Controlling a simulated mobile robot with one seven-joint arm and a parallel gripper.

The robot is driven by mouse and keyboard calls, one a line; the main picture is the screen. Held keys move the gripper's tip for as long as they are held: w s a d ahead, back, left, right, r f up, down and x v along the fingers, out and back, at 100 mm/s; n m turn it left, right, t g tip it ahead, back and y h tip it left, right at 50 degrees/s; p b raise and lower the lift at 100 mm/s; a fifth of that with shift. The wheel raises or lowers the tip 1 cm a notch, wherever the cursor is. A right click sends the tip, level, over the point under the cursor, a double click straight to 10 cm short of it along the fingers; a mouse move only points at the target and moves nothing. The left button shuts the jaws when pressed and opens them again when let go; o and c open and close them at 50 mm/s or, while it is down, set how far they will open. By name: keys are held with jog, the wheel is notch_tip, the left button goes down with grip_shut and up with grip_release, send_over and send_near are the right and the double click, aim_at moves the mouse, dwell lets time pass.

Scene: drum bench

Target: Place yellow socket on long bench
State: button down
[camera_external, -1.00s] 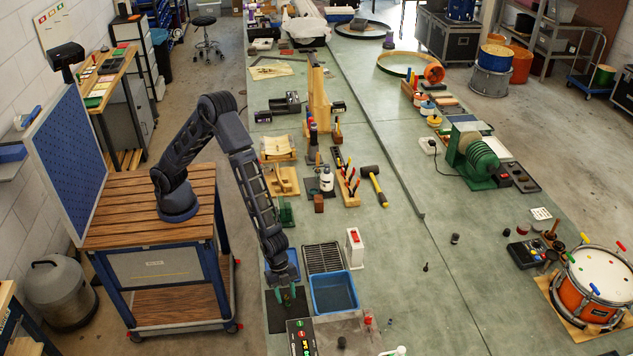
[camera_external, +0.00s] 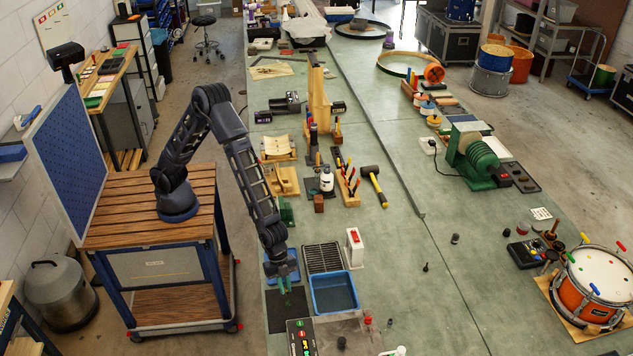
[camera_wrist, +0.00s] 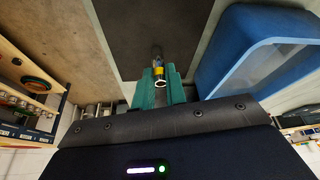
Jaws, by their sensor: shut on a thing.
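The yellow socket (camera_wrist: 158,71) shows in the wrist view as a small metal cylinder with a yellow band, its open ring end facing the camera. My gripper (camera_wrist: 157,88) is shut on it with green fingers. In the external view my gripper (camera_external: 285,285) points down over the near left edge of the long bench (camera_external: 440,290), left of a blue bin. The socket is too small to make out there. I cannot tell its exact height above the bench.
The blue bin (camera_external: 335,293) stands close to the right of my gripper and also shows in the wrist view (camera_wrist: 255,45). A black tray with coloured sockets (camera_external: 301,338) and a dark mat (camera_external: 350,333) lie nearer the camera. The bench's middle has much free room.

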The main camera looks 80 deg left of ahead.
notch_tip(320, 180, up, 15)
jog(key=w+a+r+n+t+y, duration=0.15)
jog(key=w+a+n, duration=0.25)
jog(key=w+a, duration=0.7)
jog(key=w+a+r+n+t, duration=0.1)
jog(key=w+a+r+n, duration=0.2)
jog(key=w+a, duration=0.85)
jog(key=a+r+n+y, duration=0.1)
jog(key=a+n, duration=0.3)
jog(key=a, duration=1.4)
jog(key=a+r+n+y, duration=0.1)
jog(key=a+r+n, duration=0.2)
jog(key=a, duration=1.5)
jog(key=shift+w+a+r+n+t+y, duration=0.25)
jog(key=shift+w+r+n+t+y, duration=0.15)
jog(key=shift+w+n, duration=0.1)
